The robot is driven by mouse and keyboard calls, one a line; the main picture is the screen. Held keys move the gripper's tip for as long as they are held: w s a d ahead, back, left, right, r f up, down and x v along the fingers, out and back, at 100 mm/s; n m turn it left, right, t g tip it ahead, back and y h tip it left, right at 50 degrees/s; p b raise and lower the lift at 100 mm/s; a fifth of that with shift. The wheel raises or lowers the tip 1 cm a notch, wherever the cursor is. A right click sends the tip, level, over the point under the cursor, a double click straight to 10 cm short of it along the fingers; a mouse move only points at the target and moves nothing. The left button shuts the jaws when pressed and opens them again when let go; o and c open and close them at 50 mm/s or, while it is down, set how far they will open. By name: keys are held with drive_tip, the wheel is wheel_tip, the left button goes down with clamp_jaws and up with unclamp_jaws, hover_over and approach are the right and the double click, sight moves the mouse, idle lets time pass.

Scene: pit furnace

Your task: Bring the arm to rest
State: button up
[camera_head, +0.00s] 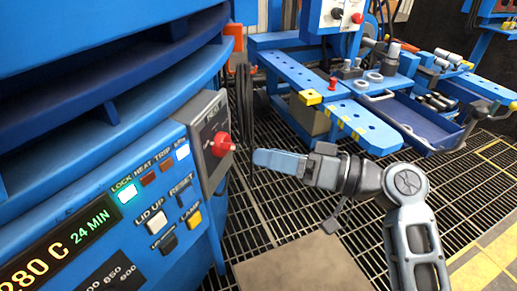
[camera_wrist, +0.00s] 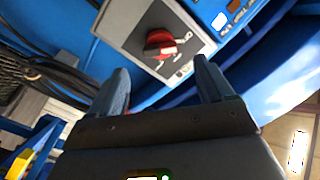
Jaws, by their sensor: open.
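My gripper (camera_head: 256,159) is at the centre of the head view, its fingers pointing left toward the furnace panel. In the wrist view my gripper (camera_wrist: 160,82) shows two fingers spread apart with nothing between them. A red rotary knob (camera_head: 221,144) sits on a grey box on the blue furnace's side, just left of the fingertips. The knob also shows in the wrist view (camera_wrist: 160,43), beyond the gap between the fingers. My gripper appears apart from it. My arm reaches in from the lower right, bent at the elbow.
The blue furnace (camera_head: 90,190) with lit buttons and a display fills the left. Black cables (camera_head: 244,90) hang behind the gripper. A blue workbench (camera_head: 320,95) with tools and an open drawer (camera_head: 420,122) stands behind. Grated floor (camera_head: 290,215) lies open below the arm.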

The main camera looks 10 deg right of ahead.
drive_tip(key=shift+s+d, duration=0.1)
drive_tip(key=shift+d, duration=0.1)
idle(0.3)
drive_tip(key=s+d+f+m+t+h, duration=0.2)
drive_tip(key=s+f+m+h, duration=0.1)
drive_tip(key=s+f+h, duration=0.4)
drive_tip(key=s+d+f+m+t+h, duration=0.1)
drive_tip(key=s+d+f+m+h, duration=0.15)
drive_tip(key=s+f, duration=0.5)
drive_tip(key=s+d+h, duration=0.3)
drive_tip(key=s, duration=0.4)
drive_tip(key=s+d+h, duration=0.2)
drive_tip(key=s+d, duration=0.1)
drive_tip(key=s, duration=0.5)
drive_tip(key=s+r+n+t, duration=0.2)
drive_tip(key=s+r, duration=0.6)
wheel_tip(320, 180, up, 29)
drive_tip(key=p, duration=2.9)
drive_tip(key=shift+w+a+h, duration=0.2)
drive_tip(key=shift+h, duration=0.15)
